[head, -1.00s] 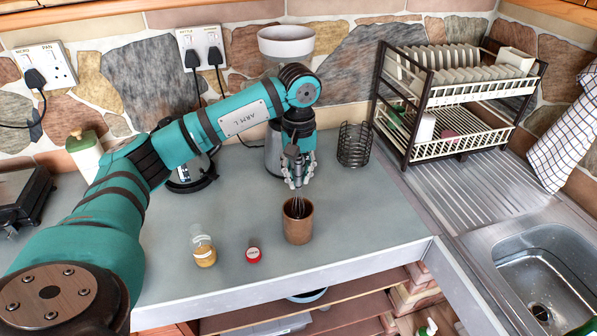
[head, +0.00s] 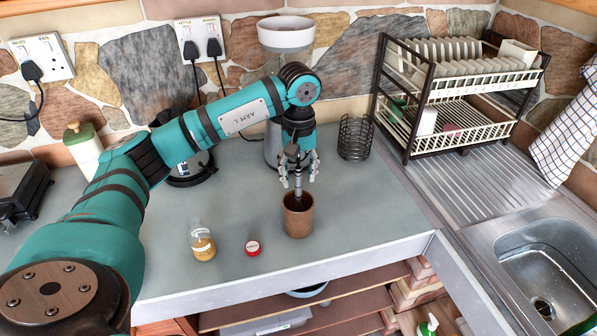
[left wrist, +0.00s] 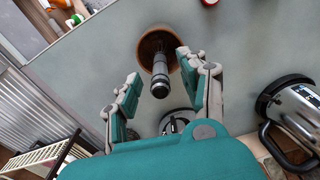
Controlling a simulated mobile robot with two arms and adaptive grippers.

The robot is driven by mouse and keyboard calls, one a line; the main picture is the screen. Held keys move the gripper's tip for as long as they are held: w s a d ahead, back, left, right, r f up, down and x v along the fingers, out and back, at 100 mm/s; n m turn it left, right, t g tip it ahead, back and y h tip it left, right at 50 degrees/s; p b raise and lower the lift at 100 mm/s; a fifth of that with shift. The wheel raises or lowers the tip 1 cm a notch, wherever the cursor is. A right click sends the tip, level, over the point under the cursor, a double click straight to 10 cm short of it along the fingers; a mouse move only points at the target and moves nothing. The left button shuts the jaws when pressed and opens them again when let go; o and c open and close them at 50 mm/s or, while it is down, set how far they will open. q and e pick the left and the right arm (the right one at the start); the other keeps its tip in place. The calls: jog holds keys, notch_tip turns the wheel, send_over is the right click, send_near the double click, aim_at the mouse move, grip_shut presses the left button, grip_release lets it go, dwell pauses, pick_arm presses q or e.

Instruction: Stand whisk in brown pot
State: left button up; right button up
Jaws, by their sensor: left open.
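The brown pot (head: 298,222) stands upright on the grey worktop near its front edge. The whisk (head: 298,184) stands in it, handle up, with its wire end hidden inside the pot. In the left wrist view the dark grey whisk handle (left wrist: 160,76) rises from the pot's mouth, and the pot's rim (left wrist: 146,45) shows around it. My left gripper (head: 299,174) is above the pot, pointing down and open, with a finger on either side of the handle. In the left wrist view the open fingers (left wrist: 160,72) are apart from the handle. My right gripper is not in view.
A black wire holder (head: 355,139) stands behind, right. The dish rack (head: 455,95) and sink (head: 545,270) are at the right. A kettle (left wrist: 290,110) shows in the wrist view.

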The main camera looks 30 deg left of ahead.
pick_arm(q)
jog(key=shift+r, duration=0.25)
notch_tip(320, 180, up, 12)
jog(key=shift+f, duration=0.25)
dwell(0.9)
